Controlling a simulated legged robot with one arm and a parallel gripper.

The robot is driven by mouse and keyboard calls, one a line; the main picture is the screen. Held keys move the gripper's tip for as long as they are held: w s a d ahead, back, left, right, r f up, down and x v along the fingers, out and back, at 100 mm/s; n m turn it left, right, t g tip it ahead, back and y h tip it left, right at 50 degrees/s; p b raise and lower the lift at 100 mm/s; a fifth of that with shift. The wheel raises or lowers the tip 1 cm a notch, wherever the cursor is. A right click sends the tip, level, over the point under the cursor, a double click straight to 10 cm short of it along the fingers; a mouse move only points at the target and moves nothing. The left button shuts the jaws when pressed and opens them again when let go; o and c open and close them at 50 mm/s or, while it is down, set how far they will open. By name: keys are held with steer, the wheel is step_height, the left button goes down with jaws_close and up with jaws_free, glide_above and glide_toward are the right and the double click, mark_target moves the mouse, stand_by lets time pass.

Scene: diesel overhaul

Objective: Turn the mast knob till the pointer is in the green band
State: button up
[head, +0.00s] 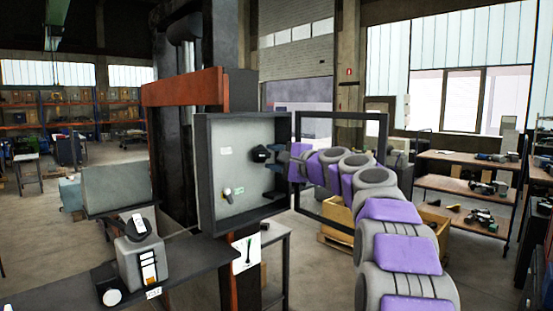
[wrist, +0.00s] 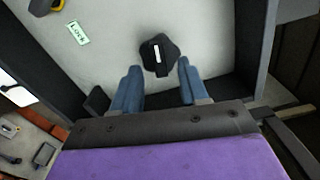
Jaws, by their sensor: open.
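A black knob (head: 261,153) with a white line on its face sits on the pale back panel of an open grey box on the mast. It also shows in the wrist view (wrist: 159,55), its white line running nearly up and down. My gripper (head: 277,157) is at the right side of the box, reaching in to this knob. In the wrist view my gripper (wrist: 159,70) is open, one blue finger on each side of the knob's near edge. I cannot tell whether either finger touches it.
The box's dark rim (wrist: 255,45) rises close to my gripper. A bench (head: 190,262) is at lower left.

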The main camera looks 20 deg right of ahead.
steer(key=shift+p+x, duration=0.55)
steer(key=shift+x, duration=0.7)
steer(key=shift+a, duration=0.1)
steer(key=shift+s, duration=0.1)
jaws_close()
steer(key=shift+f, duration=0.1)
